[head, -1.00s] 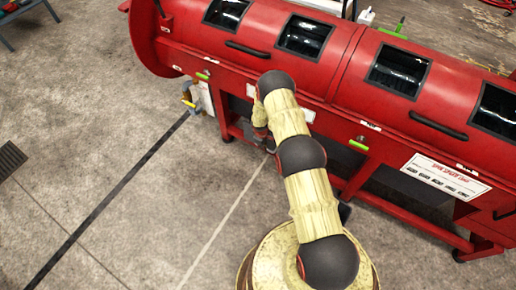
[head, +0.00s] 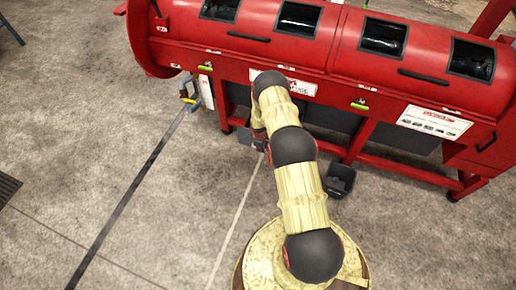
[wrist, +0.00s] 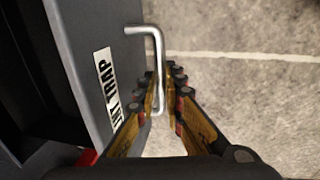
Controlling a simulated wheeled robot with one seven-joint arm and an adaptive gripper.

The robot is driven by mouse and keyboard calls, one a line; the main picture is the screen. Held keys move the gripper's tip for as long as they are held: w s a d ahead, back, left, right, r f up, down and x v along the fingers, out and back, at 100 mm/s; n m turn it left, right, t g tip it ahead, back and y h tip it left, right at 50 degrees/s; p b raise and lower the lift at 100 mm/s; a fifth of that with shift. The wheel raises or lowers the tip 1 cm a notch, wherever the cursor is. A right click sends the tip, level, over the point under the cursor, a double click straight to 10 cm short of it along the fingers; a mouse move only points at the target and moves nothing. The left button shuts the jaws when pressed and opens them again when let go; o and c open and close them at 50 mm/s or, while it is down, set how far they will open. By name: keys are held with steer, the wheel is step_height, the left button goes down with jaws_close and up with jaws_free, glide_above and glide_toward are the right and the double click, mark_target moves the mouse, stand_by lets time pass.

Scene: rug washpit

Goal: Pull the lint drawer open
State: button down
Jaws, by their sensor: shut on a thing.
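The lint drawer's grey front (wrist: 95,45) fills the left of the wrist view, with a white label whose visible letters include "TRAP". A pale bar handle (wrist: 148,30) stands out from this front. My gripper (wrist: 166,85) is shut on the handle, with a finger on each side of the bar. Left of the front panel there is a dark space, which looks like the drawer's inside. In the head view, a dark grey part of the drawer (head: 247,137) shows beside my arm, low under the red machine (head: 330,68). My arm hides the handle there.
The red machine stands on legs across the back. A black bin (head: 340,181) sits on the floor just right of my arm. A yellow-handled fitting (head: 188,97) is at the machine's left end. The concrete floor in front and to the left is clear.

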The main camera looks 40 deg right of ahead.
stand_by(0.3)
steer(key=c, duration=1.9)
jaws_free()
steer(key=r, duration=0.4)
steer(key=s+a+r, duration=0.1)
steer(key=r, duration=0.2)
steer(key=a+r, duration=0.1)
steer(key=r, duration=0.3)
steer(key=shift+s+r, duration=0.15)
steer(key=shift+r, duration=0.2)
